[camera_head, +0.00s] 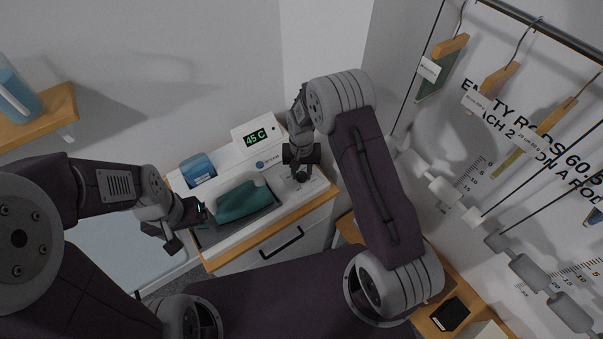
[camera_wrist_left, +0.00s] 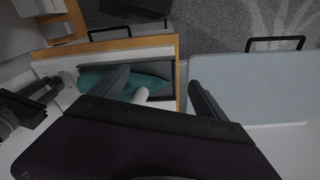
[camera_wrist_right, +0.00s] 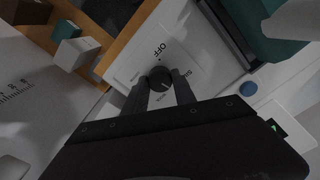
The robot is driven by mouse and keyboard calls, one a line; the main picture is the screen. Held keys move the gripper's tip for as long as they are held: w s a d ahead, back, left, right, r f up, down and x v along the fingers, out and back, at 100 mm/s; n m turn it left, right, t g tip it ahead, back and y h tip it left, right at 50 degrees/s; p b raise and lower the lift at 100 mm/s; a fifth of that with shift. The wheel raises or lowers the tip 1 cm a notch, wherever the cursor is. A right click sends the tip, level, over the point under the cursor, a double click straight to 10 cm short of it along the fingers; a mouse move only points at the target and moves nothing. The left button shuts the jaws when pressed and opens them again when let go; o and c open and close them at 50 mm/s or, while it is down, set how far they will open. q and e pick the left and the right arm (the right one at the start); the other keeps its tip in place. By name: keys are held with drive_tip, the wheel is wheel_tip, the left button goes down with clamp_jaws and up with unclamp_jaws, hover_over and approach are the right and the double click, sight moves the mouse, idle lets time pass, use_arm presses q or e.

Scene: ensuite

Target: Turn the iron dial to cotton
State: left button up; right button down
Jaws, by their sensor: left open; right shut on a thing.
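The dark round dial (camera_wrist_right: 160,77) is on a white panel (camera_wrist_right: 128,66) in the right wrist view. OFF is printed beside it, and SILK is partly visible to its right; other lettering is too small or covered. I cannot tell which label the dial points at. My right gripper (camera_wrist_right: 160,88) has its fingers on either side of the dial, closed on it. In the head view, that gripper (camera_head: 299,177) is over the counter's right end. A teal rounded body (camera_head: 242,200), possibly the iron, rests in a dark tray. My left gripper (camera_wrist_left: 155,88) is open and empty beside it.
A blue container (camera_head: 198,169) is at the counter's back left. A pale blue board (camera_head: 130,255) lies left of the counter. Hangers (camera_head: 500,82) hang on a rail at right.

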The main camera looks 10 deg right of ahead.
drive_tip(key=m, duration=0.3)
drive_tip(key=shift+w+m, duration=0.1)
drive_tip(key=shift+m, duration=0.3)
drive_tip(key=m+b, duration=0.1)
drive_tip(key=m, duration=0.2)
drive_tip(key=shift+m, duration=0.3)
drive_tip(key=m, duration=0.3)
drive_tip(key=shift+r+m, duration=0.1)
drive_tip(key=shift+m, duration=0.2)
drive_tip(key=m, duration=0.3)
drive_tip(key=shift+m, duration=0.3)
drive_tip(key=m, duration=0.3)
drive_tip(key=shift+m+b, duration=0.3)
drive_tip(key=shift+b, duration=0.05)
drive_tip(key=m, duration=0.3)
drive_tip(key=shift+m, duration=0.4)
drive_tip(key=m, duration=0.3)
drive_tip(key=shift+m, duration=2.1)
